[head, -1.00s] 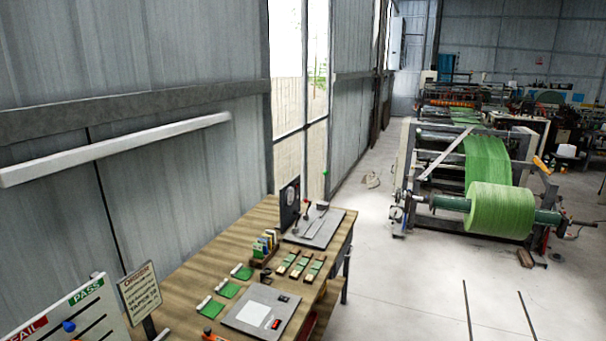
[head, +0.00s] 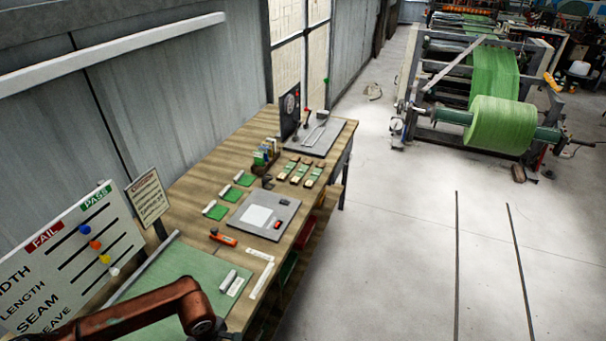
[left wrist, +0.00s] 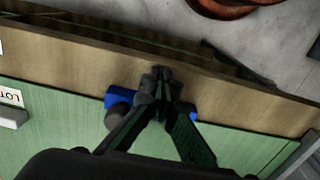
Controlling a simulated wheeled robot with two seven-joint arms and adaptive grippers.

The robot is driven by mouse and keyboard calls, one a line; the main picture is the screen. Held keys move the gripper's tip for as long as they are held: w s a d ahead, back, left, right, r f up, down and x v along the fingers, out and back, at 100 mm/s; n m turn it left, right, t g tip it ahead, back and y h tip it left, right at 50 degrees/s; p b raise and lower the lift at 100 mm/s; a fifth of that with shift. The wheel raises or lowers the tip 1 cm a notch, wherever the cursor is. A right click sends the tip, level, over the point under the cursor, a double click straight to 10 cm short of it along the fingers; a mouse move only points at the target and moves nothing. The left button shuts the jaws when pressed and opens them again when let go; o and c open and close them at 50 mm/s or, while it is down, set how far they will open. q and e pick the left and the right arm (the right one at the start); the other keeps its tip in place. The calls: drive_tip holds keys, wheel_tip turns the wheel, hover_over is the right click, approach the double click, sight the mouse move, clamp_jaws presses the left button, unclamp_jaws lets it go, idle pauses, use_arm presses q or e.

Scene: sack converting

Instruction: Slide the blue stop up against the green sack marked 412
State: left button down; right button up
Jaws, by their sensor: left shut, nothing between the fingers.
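In the left wrist view my left gripper (left wrist: 163,80) is shut and empty, fingertips together over the near table edge. A blue part (left wrist: 119,97), apparently the blue stop, shows on both sides of the fingers; its middle is hidden, and I cannot tell whether they touch it. It lies where a green surface (left wrist: 60,120) meets bare wood. In the head view small green sacks (head: 216,212) (head: 232,195) (head: 245,180) with white tags lie on the table. No number 412 is readable. The stop is not discernible there. My right gripper is not in view.
The wooden table (head: 190,180) carries a green mat (head: 180,275), pale blocks (head: 229,281), an orange-handled tool (head: 223,238) and a grey plate scale (head: 262,213). A FAIL/PASS board (head: 75,260) stands at left.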

use_arm(q)
wheel_tip(320, 180, up, 8)
drive_tip(key=p, duration=0.3)
drive_tip(key=shift+p, duration=0.3)
idle(0.4)
